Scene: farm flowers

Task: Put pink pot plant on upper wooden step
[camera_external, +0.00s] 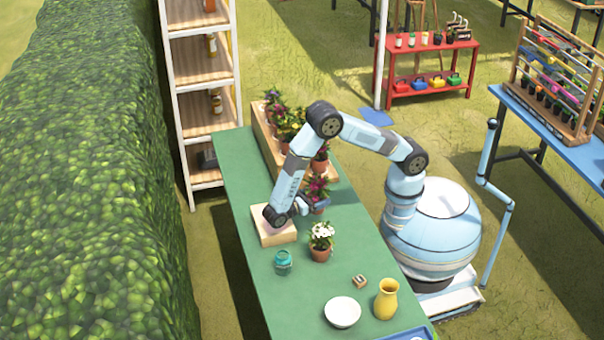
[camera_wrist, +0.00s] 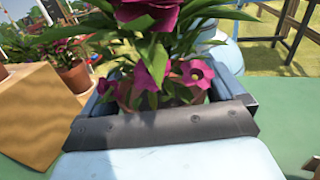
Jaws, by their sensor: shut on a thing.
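The pink pot plant (camera_external: 318,187) has magenta flowers and green leaves. My gripper (camera_external: 312,204) is shut on its pot, beside the wooden block and over the green table. In the wrist view the pink pot plant (camera_wrist: 165,60) stands upright between the two blue fingers, and my gripper (camera_wrist: 165,100) hides most of its pot. A long wooden step (camera_external: 262,128) at the back of the table bears several potted plants. A lower-lying wooden block (camera_external: 262,238) is under my wrist, and a wooden surface (camera_wrist: 35,115) shows at left in the wrist view.
A white-flowered pot plant (camera_external: 321,240), a teal jar (camera_external: 283,262), a white bowl (camera_external: 342,312), a yellow vase (camera_external: 386,299) and a small wooden item (camera_external: 360,281) stand on the green table (camera_external: 245,215). Another potted plant (camera_wrist: 72,70) shows behind at left in the wrist view.

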